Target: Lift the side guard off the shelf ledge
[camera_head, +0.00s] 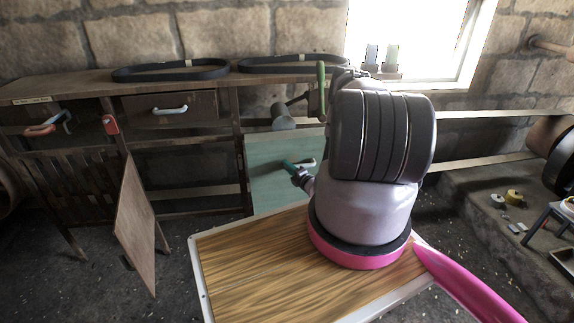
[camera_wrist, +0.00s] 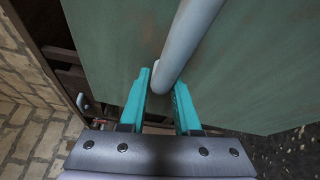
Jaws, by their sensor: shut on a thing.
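The side guard is a flat grey-green panel (camera_head: 261,192) standing upright at the open bay of the bench, right of the drawers. It fills much of the wrist view (camera_wrist: 110,40). A pale round bar handle (camera_wrist: 187,40) stands out from its face; its end also shows in the head view (camera_head: 306,162). My gripper (camera_head: 289,166), with teal fingers, is shut on this handle, one finger on each side of it in the wrist view (camera_wrist: 162,81). My arm hides the panel's right part in the head view. I cannot tell whether its lower edge touches the ledge.
The wooden bench (camera_head: 95,85) carries two black belts (camera_head: 170,74) (camera_head: 292,64). A brown board (camera_head: 134,225) stands tilted left of the panel. A large pulley wheel (camera_head: 549,140) with a long belt is at right. Dark floor lies between board and panel.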

